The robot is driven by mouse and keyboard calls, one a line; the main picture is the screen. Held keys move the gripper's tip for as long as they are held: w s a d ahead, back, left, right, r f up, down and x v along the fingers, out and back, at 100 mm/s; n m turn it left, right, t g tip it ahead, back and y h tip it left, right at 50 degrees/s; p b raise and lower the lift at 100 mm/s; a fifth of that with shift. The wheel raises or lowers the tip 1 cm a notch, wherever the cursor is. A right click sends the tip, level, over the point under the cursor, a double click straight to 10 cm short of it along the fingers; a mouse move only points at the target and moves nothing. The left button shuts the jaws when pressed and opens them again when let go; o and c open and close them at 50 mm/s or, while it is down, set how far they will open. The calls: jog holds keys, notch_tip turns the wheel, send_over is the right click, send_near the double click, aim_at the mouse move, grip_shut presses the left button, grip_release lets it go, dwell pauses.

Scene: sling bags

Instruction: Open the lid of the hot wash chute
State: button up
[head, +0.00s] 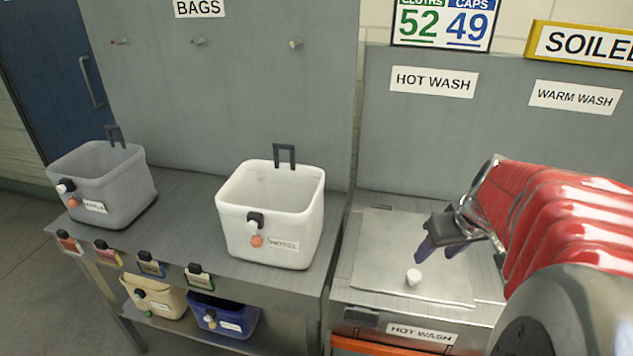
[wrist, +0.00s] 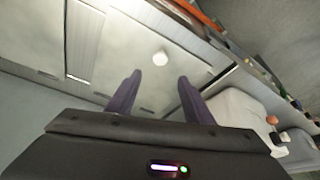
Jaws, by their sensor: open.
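The hot wash chute lid (head: 395,255) is a flat grey metal panel on the counter under the HOT WASH sign (head: 433,81). It lies shut, with a small white knob (head: 413,277) near its front edge. My gripper (head: 428,254) is above the lid, behind and a little right of the knob, apart from it. In the wrist view my gripper (wrist: 158,88) has its two dark purple fingers spread, with nothing between them. The knob also shows there (wrist: 160,58), beyond the fingertips and roughly midway between them.
A white bag (head: 270,212) and a grey bag (head: 102,185) stand on the bench to the left. A beige bag (head: 153,296) and a blue bag (head: 224,315) sit on the shelf below. A grey wall panel rises behind the lid. The lid's top is clear except for its knob.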

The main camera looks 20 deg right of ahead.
aim_at(414, 274)
jog(key=x, duration=1.3)
jog(key=shift+f, duration=0.2)
jog(key=shift+a, duration=0.1)
grip_shut()
dwell(0.3)
